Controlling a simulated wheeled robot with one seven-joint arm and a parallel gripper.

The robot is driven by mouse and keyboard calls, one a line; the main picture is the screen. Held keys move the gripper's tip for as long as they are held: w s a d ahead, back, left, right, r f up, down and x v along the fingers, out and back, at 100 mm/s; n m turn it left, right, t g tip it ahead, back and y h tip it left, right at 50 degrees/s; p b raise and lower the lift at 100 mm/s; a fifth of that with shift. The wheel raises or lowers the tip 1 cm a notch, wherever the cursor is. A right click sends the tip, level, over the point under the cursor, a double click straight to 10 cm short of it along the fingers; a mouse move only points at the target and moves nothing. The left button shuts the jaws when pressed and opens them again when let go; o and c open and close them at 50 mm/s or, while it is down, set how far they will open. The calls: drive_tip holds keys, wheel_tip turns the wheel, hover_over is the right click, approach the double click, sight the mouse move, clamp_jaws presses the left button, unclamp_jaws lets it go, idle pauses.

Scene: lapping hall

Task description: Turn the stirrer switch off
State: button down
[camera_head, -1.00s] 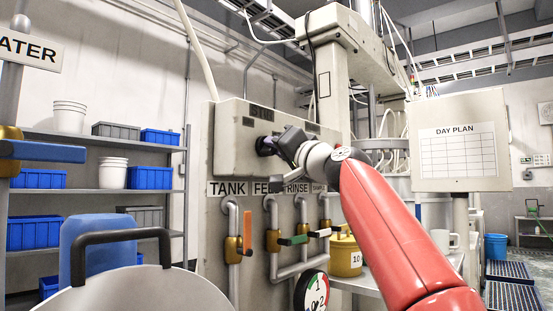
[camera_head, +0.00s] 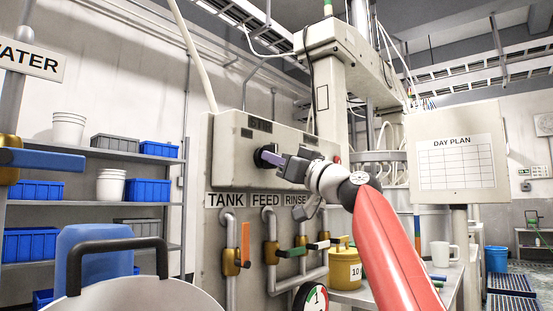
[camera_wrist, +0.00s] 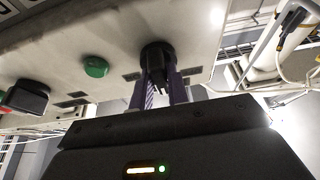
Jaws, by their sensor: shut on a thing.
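The stirrer panel (camera_head: 228,158) is a pale box on the wall column; its label is mostly too dark to read. A round black rotary switch (camera_head: 266,150) sits on its face. My gripper (camera_head: 275,158) reaches it from the right, with its purple fingers at the switch. In the wrist view, the switch (camera_wrist: 157,52) shows between the two fingers of my gripper (camera_wrist: 159,88), which are shut on its black handle. The fingers hide part of the handle, and I cannot read its marked position.
A green button (camera_wrist: 96,67) and a black part (camera_wrist: 28,98) with red beside it are on the same panel. Valve levers, including an orange one (camera_head: 245,243), hang below. A yellow pot (camera_head: 344,268) stands right of them. A lidded vessel (camera_head: 150,295) is front left.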

drive_tip(key=shift+f, duration=0.1)
idle(0.4)
drive_tip(key=c, duration=1.4)
unclamp_jaws()
drive_tip(key=shift+o, duration=0.2)
drive_tip(key=b+v, duration=0.6)
drive_tip(key=v, duration=0.1)
drive_tip(key=shift+s+d, duration=0.15)
drive_tip(key=shift+d, duration=0.15)
